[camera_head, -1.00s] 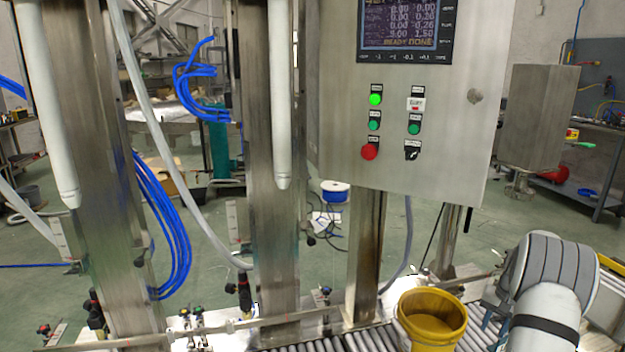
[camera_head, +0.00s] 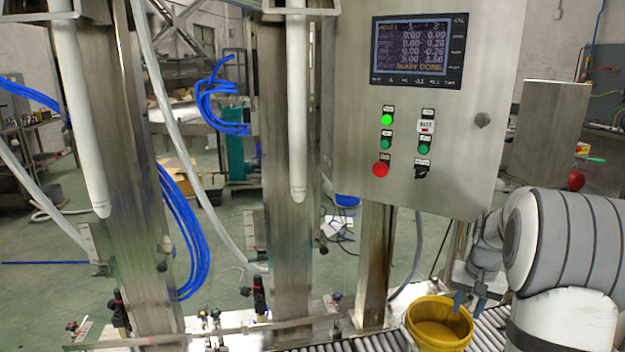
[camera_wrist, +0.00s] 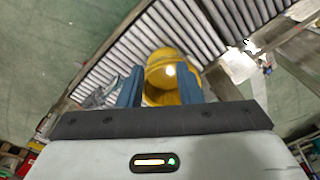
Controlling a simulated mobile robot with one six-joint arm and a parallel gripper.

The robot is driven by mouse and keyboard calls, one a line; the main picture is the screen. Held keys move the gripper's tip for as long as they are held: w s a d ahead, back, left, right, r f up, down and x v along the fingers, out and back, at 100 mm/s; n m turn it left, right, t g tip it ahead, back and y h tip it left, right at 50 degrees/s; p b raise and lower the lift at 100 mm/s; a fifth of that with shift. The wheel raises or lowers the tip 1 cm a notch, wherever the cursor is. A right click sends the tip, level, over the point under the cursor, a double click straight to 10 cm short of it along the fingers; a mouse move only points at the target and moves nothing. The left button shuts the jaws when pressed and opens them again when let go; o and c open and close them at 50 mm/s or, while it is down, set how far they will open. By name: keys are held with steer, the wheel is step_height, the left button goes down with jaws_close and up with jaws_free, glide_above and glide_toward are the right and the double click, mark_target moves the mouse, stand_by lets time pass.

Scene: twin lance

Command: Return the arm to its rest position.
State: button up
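My arm shows at the right of the head view. Its gripper (camera_head: 469,301) has two blue fingers and appears just above or beside the back right rim of a yellow bucket (camera_head: 428,337). In the wrist view the two fingers of my gripper (camera_wrist: 161,88) stand apart, with nothing held between them. The yellow bucket (camera_wrist: 172,58) shows beyond and between the fingers there. Whether a finger touches the bucket cannot be told.
The bucket stands on a roller conveyor (camera_head: 492,326). A steel control box (camera_head: 450,150) with screen and buttons hangs left of my arm. Steel columns (camera_head: 290,200) with white lances (camera_head: 297,120) stand to the left. A metal rail (camera_head: 230,330) runs along the front.

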steer(key=s+a+r+n+p, duration=0.2)
steer(key=s+a+r+p, duration=0.3)
steer(key=s+a+r, duration=0.65)
steer(key=s+a+r+n+t+p, duration=0.1)
steer(key=s+a+r+n+p, duration=0.2)
steer(key=s+a, duration=0.6)
steer(key=s+r+p, duration=0.1)
steer(key=s, duration=0.3)
steer(key=shift+a+r+t, duration=0.3)
steer(key=shift+a, duration=0.1)
